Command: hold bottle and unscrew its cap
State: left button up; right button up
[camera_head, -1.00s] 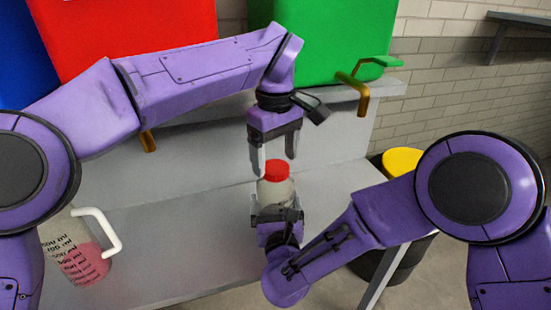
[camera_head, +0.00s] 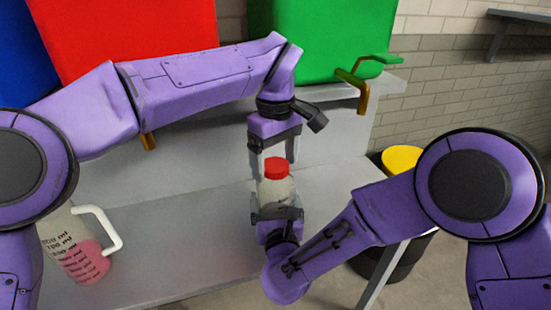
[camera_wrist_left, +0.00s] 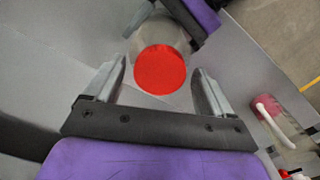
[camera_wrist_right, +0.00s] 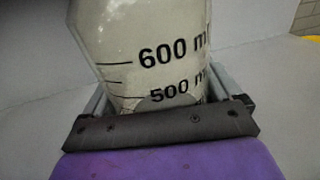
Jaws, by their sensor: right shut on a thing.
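The bottle (camera_head: 273,192) is clear to whitish with a red cap (camera_head: 275,168) and stands roughly upright in the head view. My right gripper (camera_head: 277,212) is shut on the bottle's body; its graduated side (camera_wrist_right: 160,60) fills the right wrist view. My left gripper (camera_head: 273,165) points down from above, open, with its fingers by the cap. In the left wrist view, the red cap (camera_wrist_left: 160,70) lies just beyond and between the open fingertips (camera_wrist_left: 162,78). I see no clear contact between the left fingers and the cap.
A jug with pink liquid (camera_head: 85,262) and a white handle stands at the left on the grey bench (camera_head: 180,250). Red (camera_head: 130,35) and green (camera_head: 335,40) containers with taps stand behind on a ledge. A black bin with a yellow lid (camera_head: 402,158) is at the right.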

pick_arm(q)
notch_tip(320, 180, up, 4)
jog(key=shift+r, duration=0.25)
pick_arm(e)
jog(key=o, duration=1.8)
jog(key=shift+c, duration=0.2)
jog(key=shift+s, duration=0.1)
